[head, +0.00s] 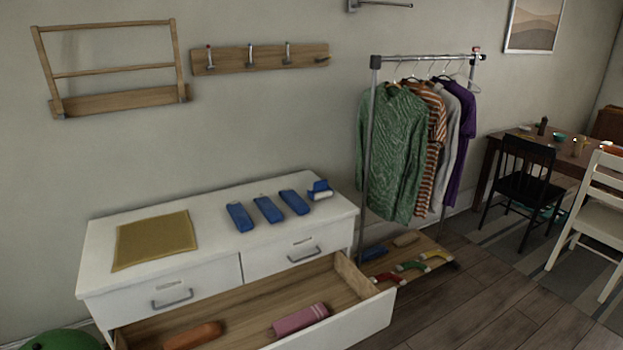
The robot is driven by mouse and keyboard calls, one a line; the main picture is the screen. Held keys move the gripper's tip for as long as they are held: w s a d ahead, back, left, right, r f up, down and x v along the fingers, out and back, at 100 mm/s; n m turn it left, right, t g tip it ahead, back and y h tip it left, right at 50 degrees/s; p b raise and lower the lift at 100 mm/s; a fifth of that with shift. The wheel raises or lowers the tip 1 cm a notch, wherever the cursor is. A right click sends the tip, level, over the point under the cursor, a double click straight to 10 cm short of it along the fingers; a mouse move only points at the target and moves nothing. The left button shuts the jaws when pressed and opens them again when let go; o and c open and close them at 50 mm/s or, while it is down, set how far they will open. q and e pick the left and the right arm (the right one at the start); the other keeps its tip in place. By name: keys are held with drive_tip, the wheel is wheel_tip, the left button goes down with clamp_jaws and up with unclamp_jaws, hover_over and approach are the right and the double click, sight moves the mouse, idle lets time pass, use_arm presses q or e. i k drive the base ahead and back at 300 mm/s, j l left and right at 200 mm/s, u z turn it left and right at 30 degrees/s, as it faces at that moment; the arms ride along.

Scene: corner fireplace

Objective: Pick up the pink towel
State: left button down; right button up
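In the head view, a pink rolled towel (300,319) lies in the open lower drawer (250,301) of the white dresser (96,246). It rests toward the drawer's front, right of the middle. An orange-brown rolled item (194,335) lies in the same drawer to its left, apart from it. Neither of my grippers shows in this view.
On the dresser top lie a yellow mat (154,240), several blue items (268,209) and a lint-roller-like item (319,189). A clothes rack (369,150) stands at right, with a low shelf (436,262). A black chair (520,180) is beyond. Wooden floor (490,310) at lower right is clear.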

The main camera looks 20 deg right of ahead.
sight(291, 324)
drive_tip(key=i+l+u, duration=0.2)
drive_tip(key=l, duration=0.2)
drive_tip(key=i+l+u, duration=0.15)
drive_tip(key=l, duration=0.25)
drive_tip(key=l+u, duration=0.2)
drive_tip(key=l, duration=0.25)
drive_tip(key=i+l+u, duration=0.15)
drive_tip(key=l, duration=0.3)
